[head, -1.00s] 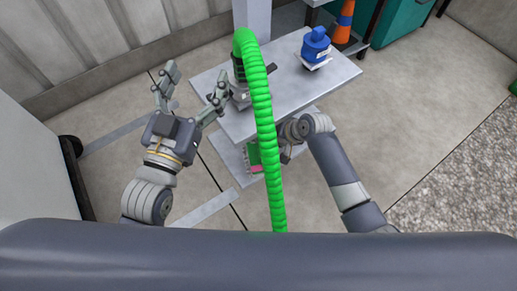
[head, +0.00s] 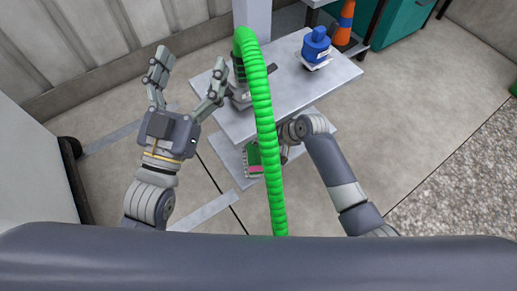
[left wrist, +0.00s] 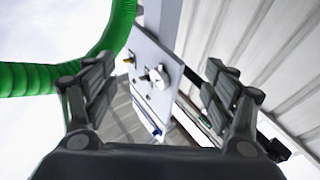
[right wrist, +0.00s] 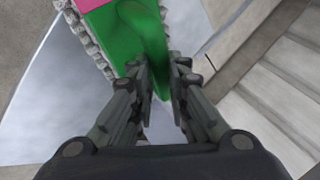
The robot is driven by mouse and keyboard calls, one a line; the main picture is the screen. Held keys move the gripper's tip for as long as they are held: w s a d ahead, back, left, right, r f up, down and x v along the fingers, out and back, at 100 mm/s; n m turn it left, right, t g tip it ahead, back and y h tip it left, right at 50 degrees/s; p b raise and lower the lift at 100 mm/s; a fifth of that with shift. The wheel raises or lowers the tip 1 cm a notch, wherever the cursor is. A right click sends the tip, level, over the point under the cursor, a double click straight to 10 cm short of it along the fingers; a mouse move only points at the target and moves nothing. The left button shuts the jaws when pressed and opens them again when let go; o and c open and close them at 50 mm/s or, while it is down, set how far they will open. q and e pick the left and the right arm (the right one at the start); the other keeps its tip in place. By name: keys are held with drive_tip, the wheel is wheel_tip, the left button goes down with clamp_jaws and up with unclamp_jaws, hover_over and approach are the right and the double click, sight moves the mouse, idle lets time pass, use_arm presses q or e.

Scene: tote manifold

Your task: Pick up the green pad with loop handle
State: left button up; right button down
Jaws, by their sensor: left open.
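The green pad (right wrist: 130,40) shows in the right wrist view, with a raised green loop handle, a pink part and a grey, beaded edge. In the head view the pad (head: 253,156) is below the near edge of the grey table, partly hidden by the green hose and my right arm. My right gripper (right wrist: 160,77) has its fingers close together, one on each side of the green handle, and looks shut on it. My left gripper (head: 190,68) is open and empty, left of the table; its spread fingers also show in the left wrist view (left wrist: 161,75).
A thick green hose (head: 262,110) arches in front of the table (head: 285,90). A blue part (head: 316,45) stands on the table's right side. An orange cone (head: 344,25) and a teal bin (head: 402,22) are behind.

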drive_tip(key=shift+s+d+f, duration=0.15)
drive_tip(key=shift+s+f, duration=0.05)
drive_tip(key=shift+f, duration=0.1)
